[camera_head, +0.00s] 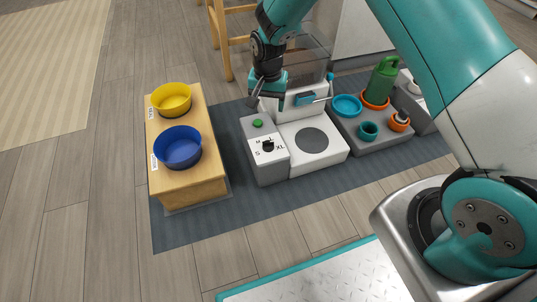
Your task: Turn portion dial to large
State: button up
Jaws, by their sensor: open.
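The portion dial (267,146) is a small dark knob on the white front plate of a grey and white pet feeder (270,172). Letters are printed around it, with S at lower left and XL at right; the other marks and the knob's pointing direction are too small to read. A green button (257,123) sits behind the dial. My gripper (266,104) is open, above and behind the green button, pointing down. It is apart from the dial. Its fingers partly cover the feeder's back part.
A wooden stand (190,188) with a yellow bowl (173,98) and a blue bowl (178,147) is at left. A grey tray (380,140) with a green bottle (382,82), a blue dish (347,105) and cups is at right. Grey mat (225,215) in front is clear.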

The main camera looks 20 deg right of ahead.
aim_at(268, 142)
notch_tip(268, 142, down, 18)
jog(key=b, duration=0.9)
jog(key=shift+w+f, duration=0.1)
jog(key=shift+f, duration=0.05)
jog(key=c, duration=0.9)
